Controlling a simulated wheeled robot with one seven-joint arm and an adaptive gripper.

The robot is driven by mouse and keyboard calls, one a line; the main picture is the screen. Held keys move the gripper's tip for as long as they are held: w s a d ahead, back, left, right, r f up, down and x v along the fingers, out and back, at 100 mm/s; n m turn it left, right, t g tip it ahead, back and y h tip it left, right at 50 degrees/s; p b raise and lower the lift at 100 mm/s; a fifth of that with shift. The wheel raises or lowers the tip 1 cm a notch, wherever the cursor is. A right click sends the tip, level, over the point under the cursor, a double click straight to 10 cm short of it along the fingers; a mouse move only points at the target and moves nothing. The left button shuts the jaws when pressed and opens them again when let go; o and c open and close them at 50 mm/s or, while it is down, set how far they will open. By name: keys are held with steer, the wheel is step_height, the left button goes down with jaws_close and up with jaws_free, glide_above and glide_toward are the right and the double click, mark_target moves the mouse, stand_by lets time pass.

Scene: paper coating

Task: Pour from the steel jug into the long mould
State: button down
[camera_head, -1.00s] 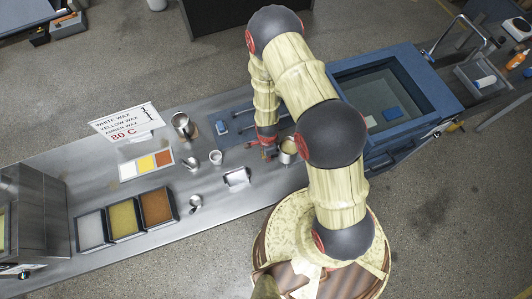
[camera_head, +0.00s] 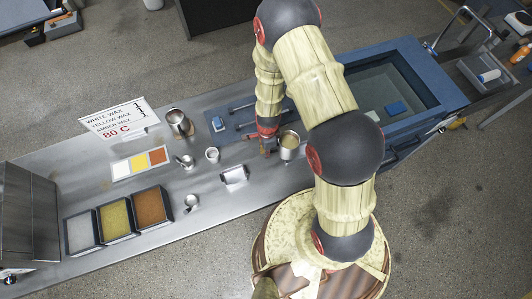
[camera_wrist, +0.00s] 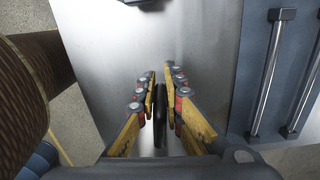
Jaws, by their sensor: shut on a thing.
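A steel jug (camera_head: 289,146) with pale yellowish contents is beside my gripper (camera_head: 268,143). Its mouth faces up and it looks about upright. Whether it touches the bench I cannot tell. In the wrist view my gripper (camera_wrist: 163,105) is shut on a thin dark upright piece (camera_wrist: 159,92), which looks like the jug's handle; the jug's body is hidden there. Which of these is the long mould I cannot tell for sure.
Wax bins (camera_head: 116,219) are at the front left. A blue water tank (camera_head: 432,111) is at the right.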

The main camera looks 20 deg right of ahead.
steer(key=b, duration=0.2)
steer(key=shift+b, duration=0.3)
steer(key=b, duration=0.4)
steer(key=shift+s+a+r+y+b, duration=0.2)
steer(key=shift+a+y+b, duration=0.1)
steer(key=shift+b, duration=0.1)
steer(key=r+y+b, duration=0.1)
steer(key=b, duration=0.3)
steer(key=shift+a+r+b, duration=0.1)
steer(key=shift+b, duration=0.25)
steer(key=shift+a+r+y+b, duration=0.2)
steer(key=shift+r+y+b, duration=0.55)
steer(key=shift+b, duration=0.45)
steer(key=shift+a+r+b, duration=0.15)
steer(key=shift+r+b, duration=0.15)
steer(key=shift+b, duration=0.05)
steer(key=shift+r+y, duration=0.1)
steer(key=shift+y, duration=0.25)
